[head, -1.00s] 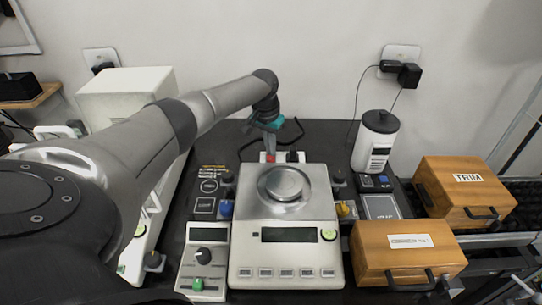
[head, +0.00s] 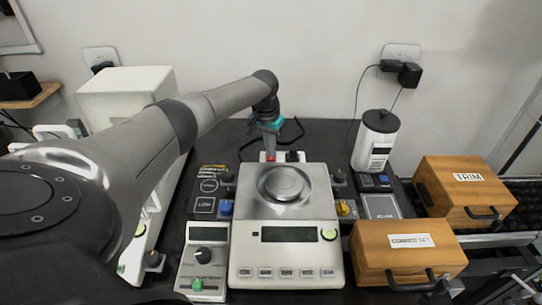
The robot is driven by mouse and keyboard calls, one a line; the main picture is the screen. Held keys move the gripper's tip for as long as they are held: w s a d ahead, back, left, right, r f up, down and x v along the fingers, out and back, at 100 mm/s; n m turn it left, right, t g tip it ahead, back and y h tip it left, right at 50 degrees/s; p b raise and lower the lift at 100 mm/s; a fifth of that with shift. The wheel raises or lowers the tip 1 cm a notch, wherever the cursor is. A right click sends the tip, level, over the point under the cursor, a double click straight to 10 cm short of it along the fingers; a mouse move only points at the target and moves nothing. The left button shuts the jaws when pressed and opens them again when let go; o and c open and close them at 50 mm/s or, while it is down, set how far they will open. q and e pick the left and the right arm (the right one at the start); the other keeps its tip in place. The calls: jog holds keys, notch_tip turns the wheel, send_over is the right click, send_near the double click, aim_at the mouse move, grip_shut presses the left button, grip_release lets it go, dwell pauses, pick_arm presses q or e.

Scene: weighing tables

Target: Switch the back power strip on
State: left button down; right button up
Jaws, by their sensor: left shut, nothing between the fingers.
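My left gripper (head: 269,150) is behind the balance, pointing down, shut and empty. Its tip is at a small red part (head: 270,157) just behind the weighing pan; whether it touches cannot be told. This red part may be the switch of the back power strip, whose body is largely hidden behind the balance and the gripper. A black cable (head: 296,130) loops on the table around that spot. My right gripper is not in view.
The balance (head: 288,248) with its round pan stands in the middle. A control box (head: 203,258) is at its left. Two wooden boxes, one marked TRIM (head: 466,190) and one nearer (head: 407,255), are at the right. A white canister (head: 375,142) stands behind them.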

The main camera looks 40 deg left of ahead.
aim_at(271, 158)
pick_arm(q)
jog(key=shift+f+b, duration=0.35)
jog(key=shift+f, duration=0.3)
notch_tip(271, 158, up, 7)
jog(key=p, duration=0.8)
jog(key=shift+r, duration=0.1)
dwell(0.7)
